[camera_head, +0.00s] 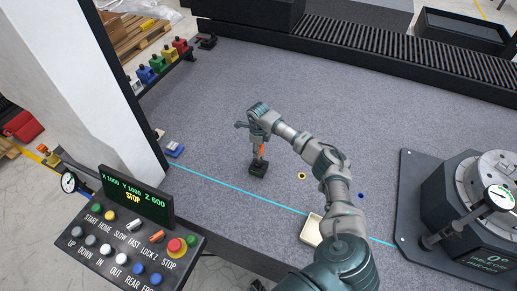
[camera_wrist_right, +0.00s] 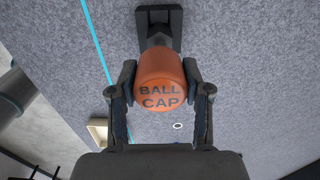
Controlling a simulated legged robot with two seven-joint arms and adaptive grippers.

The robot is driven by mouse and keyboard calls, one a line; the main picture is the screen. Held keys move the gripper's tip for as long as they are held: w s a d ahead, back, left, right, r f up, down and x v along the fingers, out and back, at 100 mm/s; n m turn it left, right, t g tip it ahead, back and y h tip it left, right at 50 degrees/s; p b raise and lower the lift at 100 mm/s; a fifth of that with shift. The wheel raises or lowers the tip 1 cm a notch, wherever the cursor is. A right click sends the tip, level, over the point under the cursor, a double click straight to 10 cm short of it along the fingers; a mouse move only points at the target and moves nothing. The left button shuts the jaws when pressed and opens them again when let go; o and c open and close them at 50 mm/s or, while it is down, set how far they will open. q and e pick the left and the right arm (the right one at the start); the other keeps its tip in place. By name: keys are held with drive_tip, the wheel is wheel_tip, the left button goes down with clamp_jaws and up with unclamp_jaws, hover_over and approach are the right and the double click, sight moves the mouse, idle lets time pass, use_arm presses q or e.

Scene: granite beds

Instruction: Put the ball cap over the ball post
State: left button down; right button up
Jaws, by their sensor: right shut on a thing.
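The orange ball cap (camera_wrist_right: 165,82), with its lettered top facing the camera, sits between the two fingers of my right gripper (camera_wrist_right: 161,90) in the right wrist view. The fingers are shut on its sides. The dark ball post (camera_wrist_right: 158,20) shows just beyond the cap, its base flat on the grey bed. In the head view my right gripper (camera_head: 259,138) points down above the black post base (camera_head: 258,169), with a little orange showing between. The cap hides the post's top, so I cannot tell whether it is around the post or just above it. My left gripper is not in view.
A small cream tray (camera_head: 312,230) and two small rings (camera_head: 301,175) lie to the right on the bed. A rotary table with a dial (camera_head: 490,200) stands at far right. A button console (camera_head: 125,240) and white column (camera_head: 115,80) are at left.

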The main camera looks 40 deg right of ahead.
drive_tip(key=shift+f, duration=0.15)
drive_tip(key=o, duration=0.9)
wheel_tip(320, 180, up, 12)
drive_tip(key=shift+f, duration=0.1)
idle(0.6)
